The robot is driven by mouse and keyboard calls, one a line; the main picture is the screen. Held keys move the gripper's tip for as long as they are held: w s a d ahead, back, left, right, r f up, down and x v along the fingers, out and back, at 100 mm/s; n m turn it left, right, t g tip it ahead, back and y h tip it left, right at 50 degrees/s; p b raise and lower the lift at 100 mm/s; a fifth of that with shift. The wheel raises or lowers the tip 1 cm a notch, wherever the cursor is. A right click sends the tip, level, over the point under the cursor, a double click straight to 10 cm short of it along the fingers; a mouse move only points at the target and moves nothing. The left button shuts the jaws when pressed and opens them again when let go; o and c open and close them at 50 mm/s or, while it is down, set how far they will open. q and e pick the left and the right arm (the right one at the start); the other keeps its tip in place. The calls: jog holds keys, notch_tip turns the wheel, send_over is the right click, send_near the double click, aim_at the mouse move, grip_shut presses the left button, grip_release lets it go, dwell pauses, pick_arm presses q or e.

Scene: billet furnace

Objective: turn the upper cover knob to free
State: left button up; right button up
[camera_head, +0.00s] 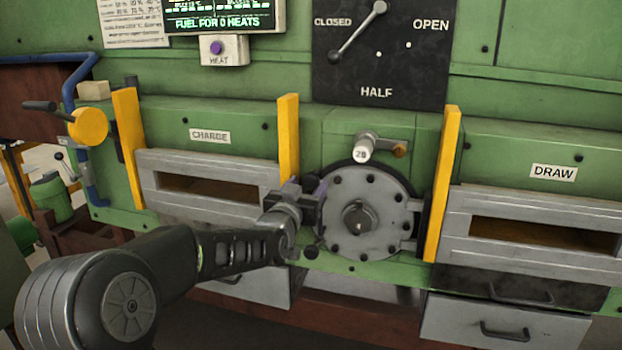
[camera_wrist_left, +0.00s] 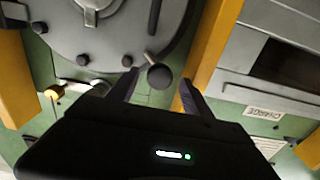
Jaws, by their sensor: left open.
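The round grey cover (camera_head: 375,205) with bolts round its rim sits on the green furnace front; part of it also shows in the left wrist view (camera_wrist_left: 110,35). My left gripper (camera_head: 312,198) is at the cover's left edge. In the left wrist view my left gripper (camera_wrist_left: 160,80) is open, its two fingers on either side of a dark round knob (camera_wrist_left: 159,77). No grip on it shows. In the head view the gripper mostly hides this upper knob. A lower dark knob (camera_head: 311,252) shows at the cover's lower left. My right gripper is not in view.
A yellow post (camera_head: 288,135) stands close left of the cover, another (camera_head: 443,180) to its right. A grey cylinder marked 28 (camera_head: 366,148) projects above the cover. The charge door (camera_head: 205,165) and draw door (camera_head: 535,215) lie either side.

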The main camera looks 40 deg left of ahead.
aim_at(310, 183)
pick_arm(q)
jog(key=shift+p+x, duration=0.3)
jog(key=shift+x, duration=1.3)
jog(key=shift+c, duration=0.4)
grip_shut()
